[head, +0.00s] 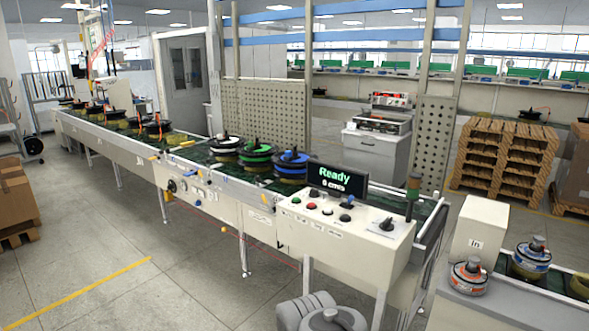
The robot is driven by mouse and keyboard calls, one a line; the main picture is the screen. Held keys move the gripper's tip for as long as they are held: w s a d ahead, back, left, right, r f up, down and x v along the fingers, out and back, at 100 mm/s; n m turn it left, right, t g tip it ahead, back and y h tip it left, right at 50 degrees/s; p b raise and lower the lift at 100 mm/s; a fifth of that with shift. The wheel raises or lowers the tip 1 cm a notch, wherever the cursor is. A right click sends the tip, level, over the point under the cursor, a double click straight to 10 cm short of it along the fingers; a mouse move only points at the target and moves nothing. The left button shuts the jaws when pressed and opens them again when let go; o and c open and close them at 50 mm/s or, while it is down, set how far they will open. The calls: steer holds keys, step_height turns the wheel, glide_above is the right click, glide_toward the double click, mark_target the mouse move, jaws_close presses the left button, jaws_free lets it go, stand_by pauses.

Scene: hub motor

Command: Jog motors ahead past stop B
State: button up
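Three hub motors sit side by side on the green conveyor (190,151): one with a white top (226,147), one green (258,157) and one blue (291,168), the blue one nearest the display. Several dark motors (121,117) sit farther back on the same line. The white control panel (345,228) has a green button (297,201), a red button (311,206), black knobs and a blue-topped lever (348,201). The display (337,182) reads "Ready" with a smaller, unclear line below. I cannot make out which stop is B. My gripper is not visible; grey rounded parts of my arm show at the bottom.
A bench at right holds a box marked "In" (479,229), an orange-banded motor (468,276) and a blue-banded motor (531,259). A signal post (412,196) rises at the panel's right end. Wooden pallets (505,160) stand behind.

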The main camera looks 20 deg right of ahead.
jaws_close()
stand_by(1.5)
